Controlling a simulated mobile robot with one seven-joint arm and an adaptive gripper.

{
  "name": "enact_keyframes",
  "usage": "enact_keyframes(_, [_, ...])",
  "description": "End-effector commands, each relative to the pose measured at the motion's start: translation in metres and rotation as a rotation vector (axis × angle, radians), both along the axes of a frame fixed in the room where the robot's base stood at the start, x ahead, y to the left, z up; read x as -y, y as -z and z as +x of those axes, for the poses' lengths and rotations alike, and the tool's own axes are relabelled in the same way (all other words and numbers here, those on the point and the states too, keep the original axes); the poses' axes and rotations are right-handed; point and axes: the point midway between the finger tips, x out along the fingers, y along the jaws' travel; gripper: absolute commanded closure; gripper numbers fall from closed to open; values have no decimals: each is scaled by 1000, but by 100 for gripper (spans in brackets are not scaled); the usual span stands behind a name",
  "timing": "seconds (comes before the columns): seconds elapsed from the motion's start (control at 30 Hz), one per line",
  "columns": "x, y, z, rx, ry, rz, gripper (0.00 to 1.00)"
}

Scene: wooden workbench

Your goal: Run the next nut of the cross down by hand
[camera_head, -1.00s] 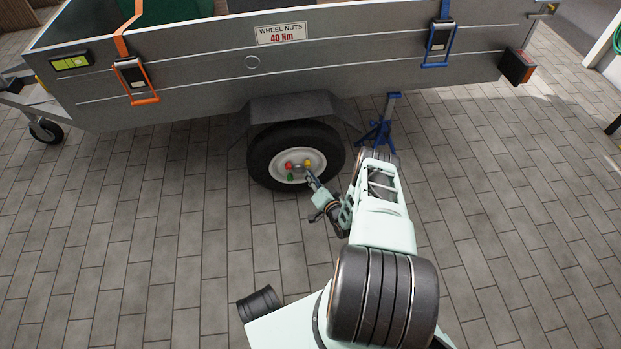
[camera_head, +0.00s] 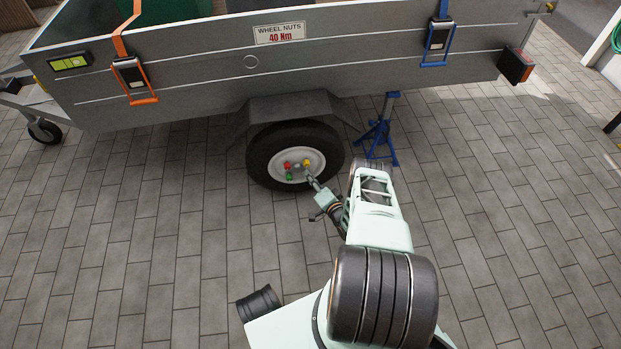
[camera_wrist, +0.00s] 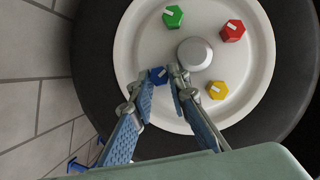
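The trailer wheel (camera_head: 258,157) has a white rim with coloured hex nuts around a grey hub cap (camera_wrist: 195,53). In the wrist view the green nut (camera_wrist: 173,17) is at the top, the red nut (camera_wrist: 232,31) at the upper right and the yellow nut (camera_wrist: 218,90) at the lower right. The blue nut (camera_wrist: 158,74) is at the lower left of the hub cap. My gripper (camera_wrist: 160,80) has one fingertip on each side of the blue nut and appears shut on it. In the head view my gripper (camera_head: 311,179) is at the rim's lower right and hides the blue nut.
The grey trailer (camera_head: 190,75) with its fender (camera_head: 290,107) stands above the wheel. A blue jack stand (camera_head: 381,135) is right of the wheel. A sign (camera_head: 279,33) reads "WHEEL NUTS 40 Nm". The paving in front is clear.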

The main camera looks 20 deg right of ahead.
Motion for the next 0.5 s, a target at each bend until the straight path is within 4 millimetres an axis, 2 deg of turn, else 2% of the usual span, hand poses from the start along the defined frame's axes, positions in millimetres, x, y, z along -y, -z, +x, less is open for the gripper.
enact_keyframes(0.03, [0, -1, 2, 3, 1, -1, 80])
enact_keyframes(0.17, [0, -1, 1, 3, 1, -1, 67])
enact_keyframes(0.5, [1, -1, -3, 1, 1, -1, 67])
